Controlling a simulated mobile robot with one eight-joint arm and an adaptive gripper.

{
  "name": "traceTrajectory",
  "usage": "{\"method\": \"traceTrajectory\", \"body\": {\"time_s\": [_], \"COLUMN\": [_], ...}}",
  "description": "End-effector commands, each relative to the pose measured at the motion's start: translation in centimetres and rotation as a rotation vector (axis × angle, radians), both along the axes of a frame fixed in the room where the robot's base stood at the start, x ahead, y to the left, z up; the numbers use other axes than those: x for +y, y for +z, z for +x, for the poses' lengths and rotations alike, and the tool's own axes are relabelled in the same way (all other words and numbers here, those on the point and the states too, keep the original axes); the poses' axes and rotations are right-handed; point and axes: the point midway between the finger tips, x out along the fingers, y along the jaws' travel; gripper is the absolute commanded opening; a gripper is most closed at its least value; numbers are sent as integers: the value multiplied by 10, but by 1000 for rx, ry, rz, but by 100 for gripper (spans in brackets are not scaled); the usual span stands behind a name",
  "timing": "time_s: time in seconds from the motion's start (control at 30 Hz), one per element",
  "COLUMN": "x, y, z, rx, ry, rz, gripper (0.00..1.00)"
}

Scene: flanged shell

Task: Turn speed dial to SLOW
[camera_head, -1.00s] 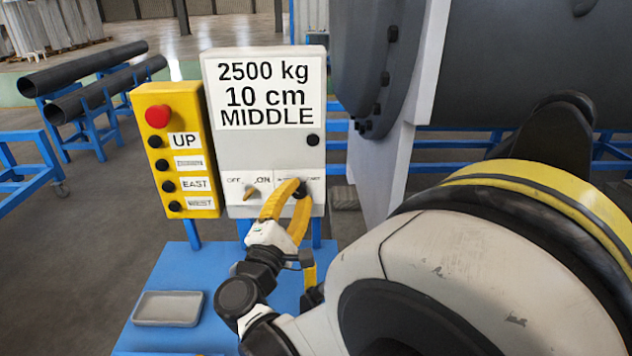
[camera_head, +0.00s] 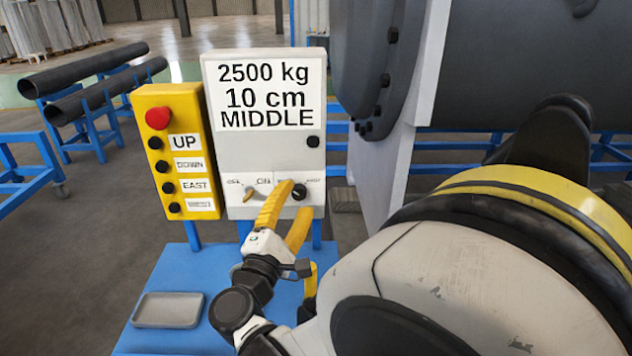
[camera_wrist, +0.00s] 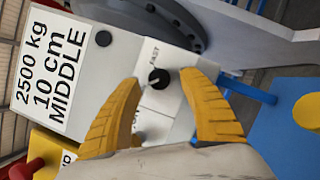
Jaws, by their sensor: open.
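The speed dial is a small black knob (camera_head: 299,192) on the lower right of the light grey control box. In the wrist view the dial (camera_wrist: 159,79) sits between the two fingertips, with a FAST label beside it. A small pale mark shows on the dial there, but its exact setting is hard to read. The SLOW label cannot be read in either view. My gripper (camera_head: 297,197) is open, with its yellow fingers pointing at the panel around the dial. In the wrist view the fingers (camera_wrist: 160,75) flank the dial with visible gaps on both sides.
An OFF/ON switch (camera_head: 250,193) is left of the dial, close to my left finger. A yellow button box (camera_head: 177,150) with a red stop button (camera_head: 158,117) stands farther left. A grey tray (camera_head: 168,309) lies on the blue table (camera_head: 190,265). A large dark flanged shell (camera_head: 530,65) is behind on the right.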

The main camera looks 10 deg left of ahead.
Motion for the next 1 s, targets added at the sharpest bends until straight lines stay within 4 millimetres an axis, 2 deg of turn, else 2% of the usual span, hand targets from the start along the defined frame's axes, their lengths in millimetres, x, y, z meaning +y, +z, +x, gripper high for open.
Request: {"method": "traceTrajectory", "body": {"time_s": [0.3,0.5,0.9,0.97,1.0], "x": [9,11,10,4,-5], "y": [-13,-19,-19,-17,-15], "z": [-69,-96,-101,-97,-91], "rx": [1,0,1,9,23], "ry": [5,3,-2,-13,-31], "rz": [0,0,1,10,24], "gripper": [50,50,50,50,50]}}
